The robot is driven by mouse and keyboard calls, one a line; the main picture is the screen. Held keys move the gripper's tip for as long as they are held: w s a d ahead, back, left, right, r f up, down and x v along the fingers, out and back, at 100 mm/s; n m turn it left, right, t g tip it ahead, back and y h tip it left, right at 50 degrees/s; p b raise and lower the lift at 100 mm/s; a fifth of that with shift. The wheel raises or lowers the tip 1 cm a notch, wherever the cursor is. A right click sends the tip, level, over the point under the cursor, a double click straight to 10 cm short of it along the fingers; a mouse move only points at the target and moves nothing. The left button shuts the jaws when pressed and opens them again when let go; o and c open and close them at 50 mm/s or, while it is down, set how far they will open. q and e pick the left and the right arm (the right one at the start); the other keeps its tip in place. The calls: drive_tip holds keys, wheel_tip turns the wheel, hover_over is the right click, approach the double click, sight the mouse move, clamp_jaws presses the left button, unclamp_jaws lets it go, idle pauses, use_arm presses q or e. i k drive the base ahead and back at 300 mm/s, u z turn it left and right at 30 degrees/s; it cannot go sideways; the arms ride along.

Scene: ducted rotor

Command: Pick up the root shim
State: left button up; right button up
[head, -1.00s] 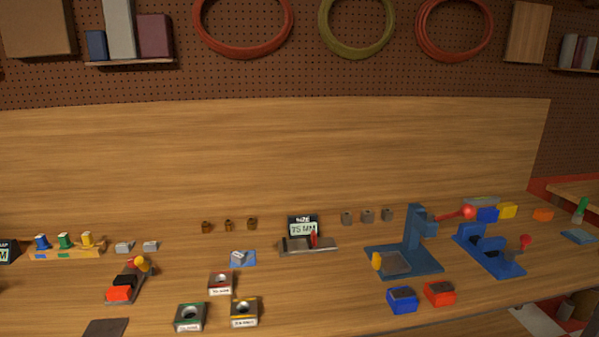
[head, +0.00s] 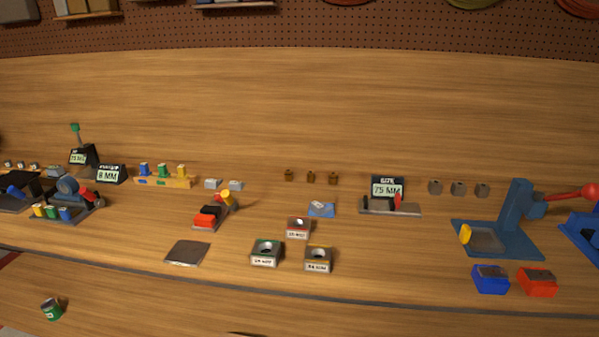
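Nothing in view carries a readable "root shim" label, and I cannot tell for sure which part it is. Small candidates are a light grey piece on a blue pad (head: 321,209) near the middle of the bench, and two small grey blocks, a left one (head: 212,183) and a right one (head: 236,185), beside the wooden rack. Several grey pieces (head: 458,188) stand in a row at the right. Neither of my grippers is in view.
Three labelled square blocks, red (head: 298,228), green (head: 265,253) and yellow (head: 318,259), stand mid-bench. A blue press (head: 514,225) and blue and red bins (head: 490,280) are at right. A dark plate (head: 187,253) lies left. A green can (head: 51,309) stands lower, front left.

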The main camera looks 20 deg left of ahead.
sight(212, 183)
drive_tip(key=k, duration=1.2)
drive_tip(key=u, duration=0.7)
drive_tip(key=i, duration=0.35)
drive_tip(key=u, duration=0.8)
drive_tip(key=i, duration=0.9)
drive_tip(key=z, duration=0.5)
drive_tip(key=i, duration=0.75)
drive_tip(key=z, duration=0.7)
